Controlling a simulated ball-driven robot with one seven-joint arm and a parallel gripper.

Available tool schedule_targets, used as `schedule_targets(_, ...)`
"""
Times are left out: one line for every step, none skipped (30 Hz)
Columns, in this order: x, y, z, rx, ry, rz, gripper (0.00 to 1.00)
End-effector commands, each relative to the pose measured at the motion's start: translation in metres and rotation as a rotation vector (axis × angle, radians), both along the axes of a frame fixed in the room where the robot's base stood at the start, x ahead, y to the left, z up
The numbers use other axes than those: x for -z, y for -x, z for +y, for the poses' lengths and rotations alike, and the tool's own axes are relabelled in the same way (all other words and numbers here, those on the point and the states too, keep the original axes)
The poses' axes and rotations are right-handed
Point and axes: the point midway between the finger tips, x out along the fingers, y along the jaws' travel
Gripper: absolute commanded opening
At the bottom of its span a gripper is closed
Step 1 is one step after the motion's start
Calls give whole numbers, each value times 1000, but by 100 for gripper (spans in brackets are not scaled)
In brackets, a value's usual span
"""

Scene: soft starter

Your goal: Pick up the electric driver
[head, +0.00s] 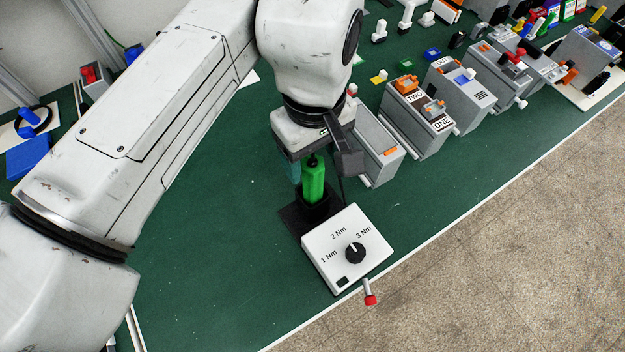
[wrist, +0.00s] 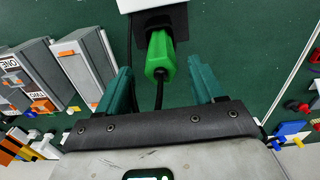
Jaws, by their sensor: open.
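The electric driver (head: 313,180) is bright green and stands upright in a black holder (head: 297,222) behind a white torque box. In the wrist view the green driver (wrist: 160,54) lies between the two teal fingers, with a dark cable running from its end. My gripper (head: 320,166) is above the driver and pointing down, partly hiding its upper end in the head view. In the wrist view my gripper (wrist: 160,88) is open, with a gap on each side of the driver. The fingers do not appear to touch it.
The white box (head: 346,247) has a black dial marked 1, 2 and 3 Nm, with a red-tipped lever (head: 369,293) at its front. Grey modules (head: 416,118) stand in a row to the right. The green table (head: 220,240) is clear left of the holder.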

Motion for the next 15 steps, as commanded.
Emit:
schedule_targets(4,0,0,0,1,0,68)
schedule_targets(7,0,0,0,1,1,68)
schedule_targets(9,0,0,1,0,0,68)
schedule_targets(10,0,0,1,0,0,68)
schedule_targets(12,0,0,1,-1,-1,68)
schedule_targets(15,0,0,1,-1,-1,68)
schedule_targets(18,0,1,1,-1,1,68)
schedule_targets(21,0,1,1,-1,1,68)
schedule_targets(27,0,1,2,-2,1,68)
schedule_targets(31,-1,2,1,-1,1,68)
schedule_targets(36,-1,2,1,-1,2,68)
schedule_targets(42,-1,2,2,0,0,68)
schedule_targets(47,-1,2,2,1,1,68)
schedule_targets(51,-1,1,3,1,-1,68)
schedule_targets(55,-2,1,3,1,-1,68)
